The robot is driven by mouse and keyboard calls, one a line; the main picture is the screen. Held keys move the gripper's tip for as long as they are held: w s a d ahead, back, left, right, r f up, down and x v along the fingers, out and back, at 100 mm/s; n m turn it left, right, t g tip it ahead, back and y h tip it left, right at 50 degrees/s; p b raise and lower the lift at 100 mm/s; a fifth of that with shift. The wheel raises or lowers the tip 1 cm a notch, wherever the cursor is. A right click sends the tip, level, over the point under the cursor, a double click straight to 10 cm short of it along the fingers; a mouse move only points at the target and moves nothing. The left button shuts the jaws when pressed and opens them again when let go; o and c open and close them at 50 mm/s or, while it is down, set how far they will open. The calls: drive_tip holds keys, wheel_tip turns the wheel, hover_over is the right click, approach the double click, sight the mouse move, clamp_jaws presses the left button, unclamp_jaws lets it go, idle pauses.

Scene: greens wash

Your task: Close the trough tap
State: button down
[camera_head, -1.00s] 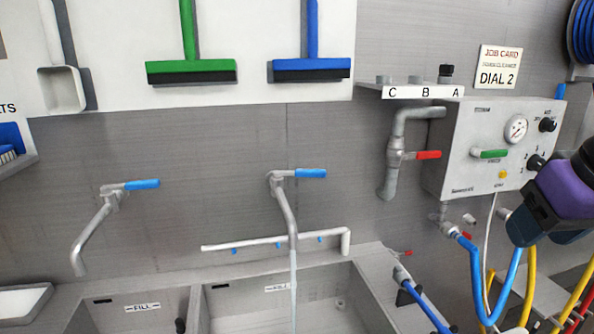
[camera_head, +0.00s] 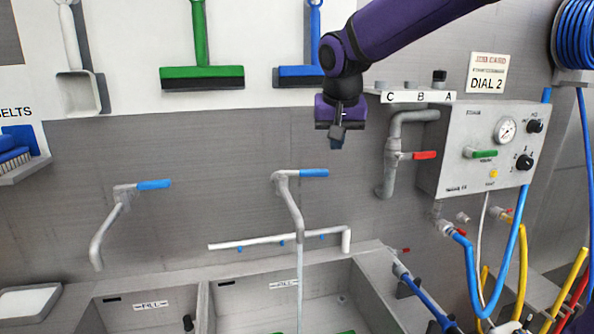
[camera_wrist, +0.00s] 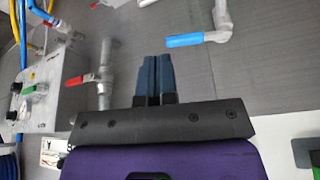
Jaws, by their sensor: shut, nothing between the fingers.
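Two taps with blue levers stand out from the grey wall. The right tap (camera_head: 290,205) has its blue lever (camera_head: 314,173) pointing right, and a thin stream of water (camera_head: 299,285) falls from its spout into the trough (camera_head: 357,270). The left tap (camera_head: 107,230) also has its lever (camera_head: 153,184) pointing right, with no stream visible. My gripper (camera_head: 337,142) is shut and empty, pointing down, above and slightly right of the right tap's lever, apart from it. In the wrist view, the shut fingers (camera_wrist: 153,62) are beside that blue lever (camera_wrist: 184,40), not touching it.
A pipe with a red lever (camera_head: 424,155) and a control box (camera_head: 455,145) are to the right. A shelf marked C, B, A (camera_head: 418,97) is near my wrist. Blue (camera_head: 281,77) and green squeegees (camera_head: 202,77) hang above. A white rail (camera_head: 280,239) runs low along the wall.

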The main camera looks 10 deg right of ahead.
sight(318, 170)
drive_tip(key=w+f, duration=0.6)
drive_tip(key=w+a+f, duration=0.1)
drive_tip(key=w+f, duration=0.2)
drive_tip(key=f, duration=0.1)
drive_tip(key=shift+a+f, duration=0.1)
drive_tip(key=shift+w, duration=0.6)
drive_tip(key=shift+d, duration=0.2)
drive_tip(key=shift+w+d, duration=0.3)
drive_tip(key=shift+w, duration=0.35)
drive_tip(key=shift+w+d, duration=0.25)
drive_tip(key=shift+w, duration=0.4)
drive_tip(key=shift+s, duration=0.1)
